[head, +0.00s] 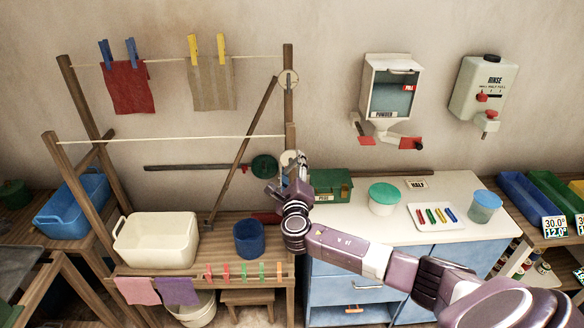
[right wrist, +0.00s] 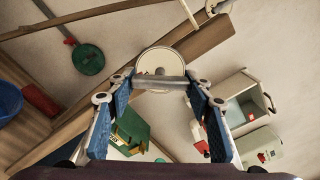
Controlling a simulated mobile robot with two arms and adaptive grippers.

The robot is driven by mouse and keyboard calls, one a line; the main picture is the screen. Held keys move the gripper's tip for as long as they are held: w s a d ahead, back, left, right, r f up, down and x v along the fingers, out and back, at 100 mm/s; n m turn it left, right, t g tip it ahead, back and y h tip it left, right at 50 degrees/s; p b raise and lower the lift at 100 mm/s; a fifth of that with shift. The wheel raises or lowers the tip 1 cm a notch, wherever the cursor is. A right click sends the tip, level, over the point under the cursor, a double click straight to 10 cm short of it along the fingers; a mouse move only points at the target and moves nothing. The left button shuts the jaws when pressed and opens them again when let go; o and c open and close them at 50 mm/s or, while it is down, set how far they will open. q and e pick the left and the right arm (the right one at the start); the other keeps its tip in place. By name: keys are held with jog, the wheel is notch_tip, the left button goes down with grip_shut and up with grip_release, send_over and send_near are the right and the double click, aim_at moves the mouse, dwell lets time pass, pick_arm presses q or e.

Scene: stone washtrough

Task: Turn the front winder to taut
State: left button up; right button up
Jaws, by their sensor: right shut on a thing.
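The front winder (head: 288,158) is a pale round disc on the front right post of the drying rack, mostly hidden behind my right gripper (head: 291,180). In the right wrist view the front winder (right wrist: 163,61) is a cream disc on the wooden post, with a grey bar across its lower edge. My right gripper (right wrist: 160,84) is shut on that bar, which lies between its blue finger pads. The front line (head: 170,139) runs bare between the front posts and looks nearly straight. I cannot read any taut mark. My left gripper is out of view.
A rear winder (head: 288,79) sits on the back post; its line carries a red cloth (head: 130,87) and a tan cloth (head: 212,83). A green round paddle (head: 264,166) and a green box (head: 331,186) are close to my gripper. A cream basin (head: 156,240) stands left.

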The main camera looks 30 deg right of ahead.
jog(key=n, duration=0.3)
jog(key=shift+s+f+n, duration=0.1)
jog(key=shift+n, duration=2.2)
jog(key=o, duration=1.2)
jog(key=shift+r, duration=0.2)
jog(key=shift+c, duration=0.2)
jog(key=v, duration=1.2)
jog(key=shift+d, duration=0.15)
